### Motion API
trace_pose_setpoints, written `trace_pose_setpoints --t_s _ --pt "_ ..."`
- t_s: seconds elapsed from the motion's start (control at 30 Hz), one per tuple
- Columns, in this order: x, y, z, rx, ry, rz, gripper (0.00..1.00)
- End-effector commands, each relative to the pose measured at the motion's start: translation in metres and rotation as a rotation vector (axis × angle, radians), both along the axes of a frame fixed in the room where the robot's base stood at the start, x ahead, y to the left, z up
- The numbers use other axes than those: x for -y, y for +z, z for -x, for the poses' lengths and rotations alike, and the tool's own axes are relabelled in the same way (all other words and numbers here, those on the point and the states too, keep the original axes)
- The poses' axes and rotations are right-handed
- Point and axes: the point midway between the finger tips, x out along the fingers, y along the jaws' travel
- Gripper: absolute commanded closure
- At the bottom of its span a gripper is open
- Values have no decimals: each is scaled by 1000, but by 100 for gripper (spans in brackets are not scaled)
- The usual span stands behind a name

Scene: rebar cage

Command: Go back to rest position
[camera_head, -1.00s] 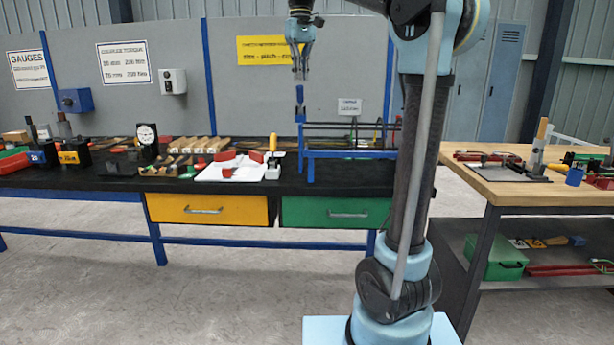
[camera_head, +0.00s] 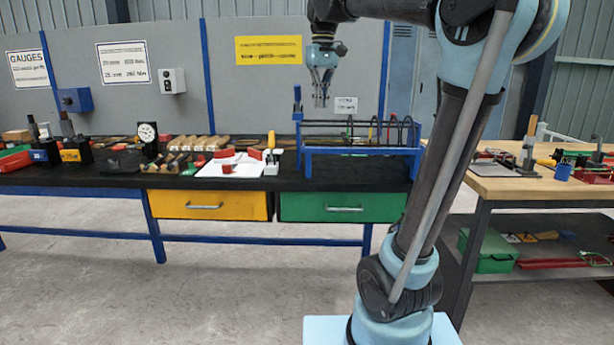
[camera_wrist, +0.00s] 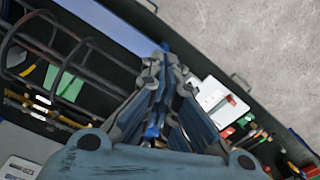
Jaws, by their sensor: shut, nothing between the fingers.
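My gripper (camera_head: 321,101) hangs pointing down in the head view, above the blue rack (camera_head: 350,150) on the dark workbench. Its fingers are together with nothing between them. In the wrist view my gripper (camera_wrist: 158,125) points down past the blue rack bar (camera_wrist: 175,50) toward the bench. The rack carries dark rebar rods with curved hoops, which also show at the left of the wrist view. The gripper appears apart from the rack, with a gap below the fingertips in the head view.
On the bench left of the rack lie a white sheet (camera_head: 229,168) with red parts, a dial gauge (camera_head: 148,138) and several wooden-handled tools. A wooden table (camera_head: 497,187) with tools stands at the right. The floor (camera_head: 200,290) in front is clear.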

Motion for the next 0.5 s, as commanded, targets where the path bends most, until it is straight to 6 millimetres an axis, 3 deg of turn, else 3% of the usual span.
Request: trace_pose_setpoints --t_s 0.2,0.5 --pt "46 -66 43 38 -81 -8 100" --pt "96 -171 108 90 -187 -14 100"
